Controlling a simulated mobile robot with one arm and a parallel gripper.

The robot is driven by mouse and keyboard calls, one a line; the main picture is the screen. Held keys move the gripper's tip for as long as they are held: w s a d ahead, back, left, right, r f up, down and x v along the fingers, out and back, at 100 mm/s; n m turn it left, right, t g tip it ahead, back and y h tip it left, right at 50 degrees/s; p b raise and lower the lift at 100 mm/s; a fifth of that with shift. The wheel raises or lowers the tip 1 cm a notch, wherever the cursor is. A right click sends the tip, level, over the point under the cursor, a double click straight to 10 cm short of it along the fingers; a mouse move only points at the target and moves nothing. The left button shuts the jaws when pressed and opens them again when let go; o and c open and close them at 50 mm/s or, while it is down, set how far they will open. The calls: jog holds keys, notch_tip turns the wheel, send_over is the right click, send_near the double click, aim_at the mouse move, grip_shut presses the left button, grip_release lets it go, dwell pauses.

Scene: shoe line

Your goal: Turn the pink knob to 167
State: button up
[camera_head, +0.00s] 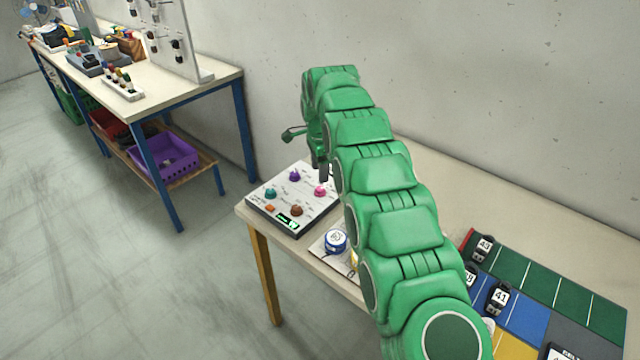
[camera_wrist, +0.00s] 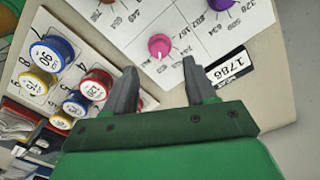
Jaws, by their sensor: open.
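The pink knob (camera_head: 320,190) is on the white control panel (camera_head: 272,222) at the left end of the near table. In the wrist view the pink knob (camera_wrist: 160,45) stands on the panel (camera_wrist: 140,22), with printed numbers around it, "167" among them. My gripper (camera_wrist: 158,75) is open and empty, with the knob ahead of the gap between its fingertips and not between them. In the head view my arm hides most of my gripper, and a dark finger shows close to the pink knob.
The panel also carries purple (camera_head: 295,175), teal (camera_head: 270,193) and brown (camera_head: 296,210) knobs and a small lit display (camera_head: 288,221). A board with blue, red and yellow round caps (camera_wrist: 52,52) lies beside the panel. A "1786" label (camera_wrist: 231,64) is at the panel's edge.

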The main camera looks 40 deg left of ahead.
aim_at(320, 188)
notch_tip(320, 188, down, 6)
jog(key=shift+f, duration=0.1)
dwell(0.4)
grip_shut()
